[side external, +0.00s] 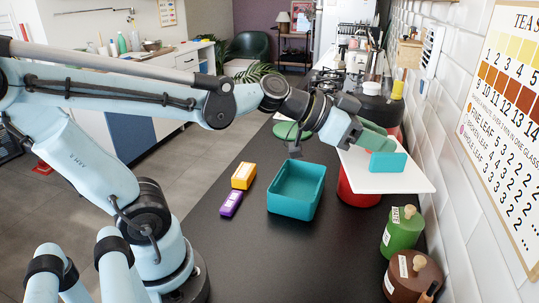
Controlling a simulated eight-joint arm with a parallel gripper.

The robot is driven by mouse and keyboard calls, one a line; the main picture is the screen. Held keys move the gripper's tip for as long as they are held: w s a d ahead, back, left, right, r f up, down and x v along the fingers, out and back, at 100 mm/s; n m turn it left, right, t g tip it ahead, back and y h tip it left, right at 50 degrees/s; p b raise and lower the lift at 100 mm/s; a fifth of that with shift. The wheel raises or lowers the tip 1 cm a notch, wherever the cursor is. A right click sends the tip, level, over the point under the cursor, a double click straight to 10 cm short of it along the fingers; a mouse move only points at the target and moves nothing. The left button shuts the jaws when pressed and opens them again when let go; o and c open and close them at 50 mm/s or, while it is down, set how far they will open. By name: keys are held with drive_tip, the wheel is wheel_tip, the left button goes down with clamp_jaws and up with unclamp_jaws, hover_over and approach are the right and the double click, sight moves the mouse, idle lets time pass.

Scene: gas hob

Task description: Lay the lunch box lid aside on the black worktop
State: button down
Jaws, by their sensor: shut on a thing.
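The teal lunch box (297,188) stands open and empty-looking on the black worktop (248,268), near the middle of the view. A flat white panel with a teal upright block on it, which looks like the lid (404,184), is to the right of the box. My gripper (373,143) comes from the left and is shut on the lid at its teal block. The exact contact is partly hidden by the block. The lid overlaps a red container (356,195) in the view; I cannot tell whether they touch.
A yellow block (243,175) and a purple block (231,204) lie left of the box. A green canister (402,231) and a brown canister (412,277) stand front right, along the tiled wall (448,190). The worktop in front of the box is clear.

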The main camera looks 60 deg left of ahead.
wheel_tip(320, 180, up, 5)
drive_tip(key=shift+s+d+f+n+t+y, duration=0.1)
drive_tip(key=shift+n+t+y, duration=0.1)
drive_tip(key=shift+n+y, duration=0.35)
drive_tip(key=shift+s+r+n+t+y, duration=0.1)
drive_tip(key=shift+n+t+y, duration=0.1)
drive_tip(key=shift+n+y, duration=0.3)
drive_tip(key=s+a+f+n+y, duration=0.3)
drive_tip(key=a+f, duration=0.8)
drive_tip(key=f, duration=0.3)
drive_tip(key=w+a+r+m+g+h, duration=0.1)
drive_tip(key=w+a+m+g+h, duration=0.2)
drive_tip(key=a+m+h, duration=0.6)
drive_tip(key=shift+w+a+g, duration=0.3)
drive_tip(key=shift+a+g, duration=0.2)
drive_tip(key=shift+a, duration=0.55)
drive_tip(key=shift+m, duration=0.25)
drive_tip(key=shift+f, duration=4.75)
drive_tip(key=c, duration=0.7)
unclamp_jaws()
drive_tip(key=shift+c, duration=0.2)
